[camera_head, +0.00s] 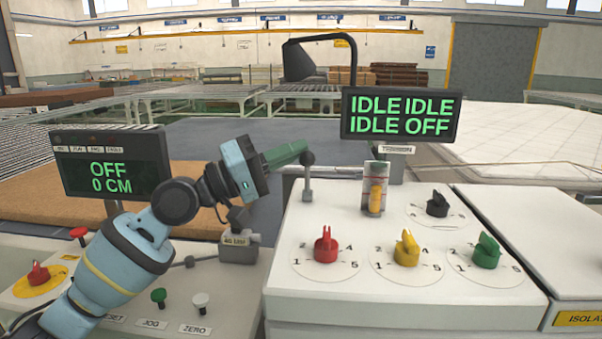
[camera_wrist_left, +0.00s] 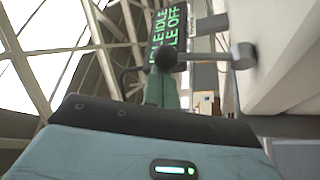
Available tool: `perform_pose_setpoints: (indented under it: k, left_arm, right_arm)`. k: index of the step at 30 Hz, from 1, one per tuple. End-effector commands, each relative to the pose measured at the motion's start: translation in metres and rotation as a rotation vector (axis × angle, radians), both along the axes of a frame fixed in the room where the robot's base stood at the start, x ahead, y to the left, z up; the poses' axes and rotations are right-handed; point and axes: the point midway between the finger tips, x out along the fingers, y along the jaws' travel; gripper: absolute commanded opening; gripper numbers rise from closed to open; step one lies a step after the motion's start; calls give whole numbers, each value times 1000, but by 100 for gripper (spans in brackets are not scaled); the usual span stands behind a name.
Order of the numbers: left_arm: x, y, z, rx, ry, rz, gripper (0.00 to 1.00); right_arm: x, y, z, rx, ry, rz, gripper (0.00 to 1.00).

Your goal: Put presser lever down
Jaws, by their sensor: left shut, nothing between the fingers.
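A grey lever with a round dark knob (camera_head: 307,174) stands upright at the left edge of the white console. It also shows in the left wrist view, where its knob (camera_wrist_left: 166,57) and shaft lie across the fingertips. My left gripper (camera_head: 303,147) is shut and empty, with its green fingers at the knob, just above and left of it. Whether the fingers touch the knob, I cannot tell. A second grey lever (camera_head: 190,262) lies near level beside a small grey box (camera_head: 240,247). No label naming the presser lever is readable. My right gripper is not in view.
The left screen (camera_head: 110,175) reads OFF, 0 CM. A pale mattress (camera_head: 520,140) lies at the right back.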

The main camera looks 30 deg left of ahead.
Motion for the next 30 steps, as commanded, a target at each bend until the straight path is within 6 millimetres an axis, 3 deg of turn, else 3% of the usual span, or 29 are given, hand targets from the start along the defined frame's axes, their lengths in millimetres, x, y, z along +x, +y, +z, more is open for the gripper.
perform_pose_setpoints:
  k: [1, 6, 30]
  left_arm:
    - [-1, -2, -8, 13, -28, -2, 0]
    - [-7, -4, -6, 61, -128, -3, 0]
    - [-11, -5, -5, 62, -127, 0, 0]
  right_arm:
    - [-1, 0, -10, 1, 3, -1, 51]
    - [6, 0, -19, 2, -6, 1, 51]
    - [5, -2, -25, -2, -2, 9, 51]
